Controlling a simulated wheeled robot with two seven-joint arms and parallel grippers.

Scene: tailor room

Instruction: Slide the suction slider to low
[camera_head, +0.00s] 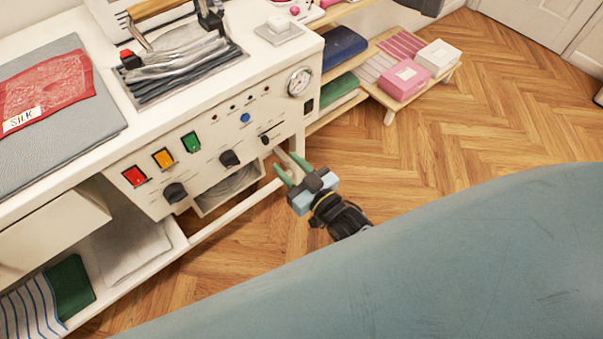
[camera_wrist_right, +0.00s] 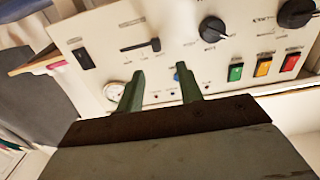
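The suction slider is a small black knob (camera_head: 265,140) at the right end of the cream control panel (camera_head: 225,176), below the round gauge. The right wrist view shows it as a black handle (camera_wrist_right: 155,44) at one end of a short slot, seen upside down. Its label is too small to read. My right gripper (camera_head: 286,161) has green fingers spread apart with nothing between them. It is in front of the panel, just below the slider in the head view. In the wrist view the fingertips (camera_wrist_right: 160,68) lie either side of the slider's line, apparently short of it. My left gripper is not in view.
The panel carries black dials (camera_head: 229,159), a round gauge (camera_head: 299,81), red, yellow and green switches (camera_head: 191,142), a blue button (camera_head: 245,118) and a black rocker switch (camera_head: 309,106). A low shelf with pink and white boxes (camera_head: 404,80) stands beyond. Open wooden floor lies right.

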